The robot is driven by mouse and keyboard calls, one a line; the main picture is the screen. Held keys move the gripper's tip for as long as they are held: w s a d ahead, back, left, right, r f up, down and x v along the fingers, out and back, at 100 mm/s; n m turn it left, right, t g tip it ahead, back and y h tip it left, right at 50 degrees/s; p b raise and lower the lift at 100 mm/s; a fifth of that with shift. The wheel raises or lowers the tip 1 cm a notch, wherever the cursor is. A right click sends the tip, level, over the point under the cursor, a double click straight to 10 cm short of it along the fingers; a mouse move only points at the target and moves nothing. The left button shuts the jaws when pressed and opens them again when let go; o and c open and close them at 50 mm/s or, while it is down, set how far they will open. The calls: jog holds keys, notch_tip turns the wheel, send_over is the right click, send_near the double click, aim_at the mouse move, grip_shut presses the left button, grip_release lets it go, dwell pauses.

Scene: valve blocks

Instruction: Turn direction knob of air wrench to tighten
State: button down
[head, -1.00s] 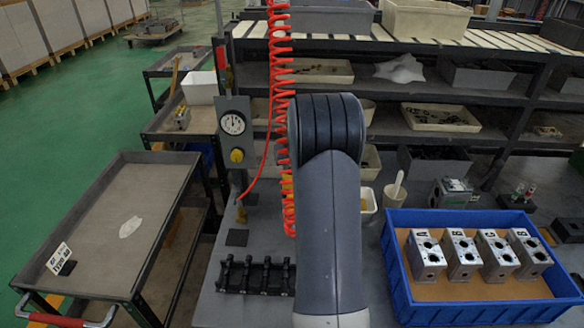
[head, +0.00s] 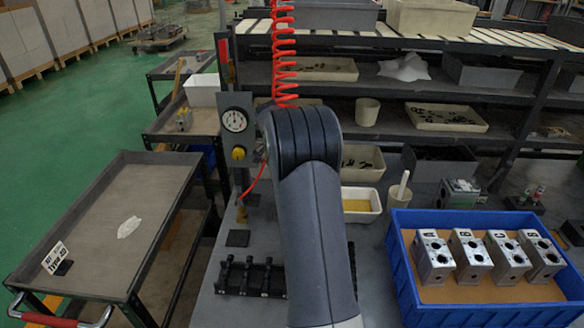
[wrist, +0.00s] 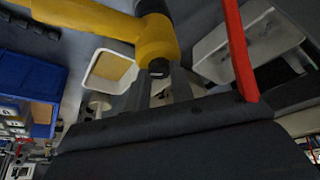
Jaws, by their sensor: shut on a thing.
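The yellow air wrench (wrist: 157,38) hangs at the top of the wrist view, with a red hose (wrist: 238,50) at right. A small dark direction knob (wrist: 158,66) sits at the lower end of its yellow body. My gripper (wrist: 160,80) reaches up to this knob, and its grey fingers are shut on it. The fingertips partly cover the knob, so which way it is set cannot be told. In the head view my arm hides the wrench and my gripper; the red coiled hose (head: 284,50) shows above my arm.
A gauge panel (head: 236,130) stands just left of my arm. A black rack (head: 250,276) lies on the bench below. At right, a blue crate (head: 480,318) holds several metal valve blocks. A white bin with yellow contents (head: 361,190) is behind. The left cart (head: 110,220) is mostly clear.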

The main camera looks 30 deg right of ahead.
jog(key=shift+w+m+g, duration=0.15)
jog(key=shift+m+g, duration=0.3)
jog(key=shift+m, duration=0.65)
jog(key=shift+w+m+g, duration=0.15)
jog(key=shift+m+g, duration=0.3)
jog(key=shift+m, duration=0.65)
jog(key=c, duration=1.2)
grip_release()
jog(key=shift+r, duration=0.15)
jog(key=v, duration=1)
jog(key=shift+a+r+b, duration=0.2)
jog(key=shift+a+b, duration=0.05)
jog(key=shift+b, duration=0.05)
